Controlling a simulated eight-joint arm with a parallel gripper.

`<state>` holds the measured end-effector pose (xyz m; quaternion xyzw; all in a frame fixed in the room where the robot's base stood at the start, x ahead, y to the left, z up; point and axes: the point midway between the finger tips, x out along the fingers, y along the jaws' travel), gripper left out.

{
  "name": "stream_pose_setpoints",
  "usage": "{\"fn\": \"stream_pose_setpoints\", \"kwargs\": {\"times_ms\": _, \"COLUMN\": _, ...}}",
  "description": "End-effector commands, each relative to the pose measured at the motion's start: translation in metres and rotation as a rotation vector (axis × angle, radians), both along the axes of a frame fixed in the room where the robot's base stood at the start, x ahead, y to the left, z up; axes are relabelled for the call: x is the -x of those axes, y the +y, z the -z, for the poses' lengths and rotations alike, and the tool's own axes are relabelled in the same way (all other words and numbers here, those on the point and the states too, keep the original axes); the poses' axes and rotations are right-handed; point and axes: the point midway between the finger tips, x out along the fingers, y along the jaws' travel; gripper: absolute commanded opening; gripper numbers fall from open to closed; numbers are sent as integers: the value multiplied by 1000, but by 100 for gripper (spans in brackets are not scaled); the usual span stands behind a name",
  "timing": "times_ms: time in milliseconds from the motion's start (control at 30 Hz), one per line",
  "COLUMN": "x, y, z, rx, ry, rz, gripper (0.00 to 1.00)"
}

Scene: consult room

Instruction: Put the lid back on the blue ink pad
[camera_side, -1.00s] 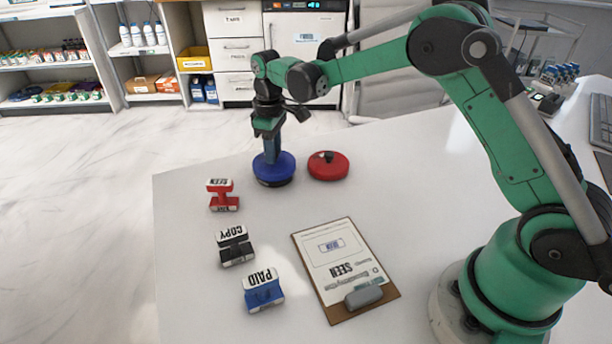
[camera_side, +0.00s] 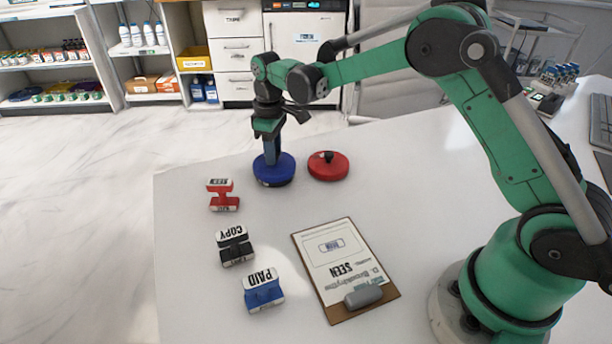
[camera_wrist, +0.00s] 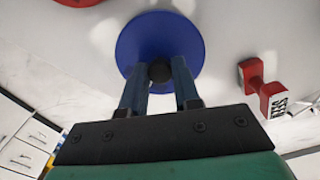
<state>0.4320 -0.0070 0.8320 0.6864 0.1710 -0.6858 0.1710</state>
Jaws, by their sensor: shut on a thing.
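The blue lid (camera_side: 284,161) is round and sits over the dark base of the blue ink pad (camera_side: 273,184) near the table's far edge. In the wrist view the lid (camera_wrist: 135,45) hides the pad under it. My gripper (camera_side: 271,158) points straight down, its fingers shut on the black knob of the blue lid. In the wrist view the knob (camera_wrist: 159,71) shows between the fingertips of my gripper (camera_wrist: 160,75). Whether the lid is fully seated on the pad is hard to tell.
A red ink pad with its lid on (camera_side: 328,168) stands just right of the blue one. Red (camera_side: 222,195), black (camera_side: 235,245) and blue (camera_side: 262,289) stamps stand along the left side. A clipboard with paper (camera_side: 343,262) lies in front. Bare table lies between them.

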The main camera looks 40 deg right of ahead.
Motion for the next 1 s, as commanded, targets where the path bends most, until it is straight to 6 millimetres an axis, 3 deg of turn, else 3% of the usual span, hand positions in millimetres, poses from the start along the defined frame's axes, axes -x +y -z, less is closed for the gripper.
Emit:
{"fn": "stream_pose_setpoints", "kwargs": {"times_ms": 300, "x": 0, "y": 0, "z": 0, "rx": 0, "ry": 0, "rz": 0, "gripper": 0}}
{"fn": "stream_pose_setpoints", "kwargs": {"times_ms": 333, "x": 0, "y": 0, "z": 0, "rx": 0, "ry": 0, "rz": 0, "gripper": 32}}
{"fn": "stream_pose_setpoints", "kwargs": {"times_ms": 433, "x": 0, "y": 0, "z": 0, "rx": 0, "ry": 0, "rz": 0, "gripper": 61}}
{"fn": "stream_pose_setpoints", "kwargs": {"times_ms": 667, "x": 0, "y": 0, "z": 0, "rx": 0, "ry": 0, "rz": 0, "gripper": 63}}
{"fn": "stream_pose_setpoints", "kwargs": {"times_ms": 800, "x": 0, "y": 0, "z": 0, "rx": 0, "ry": 0, "rz": 0, "gripper": 95}}
{"fn": "stream_pose_setpoints", "kwargs": {"times_ms": 1000, "x": 0, "y": 0, "z": 0, "rx": 0, "ry": 0, "rz": 0, "gripper": 95}}
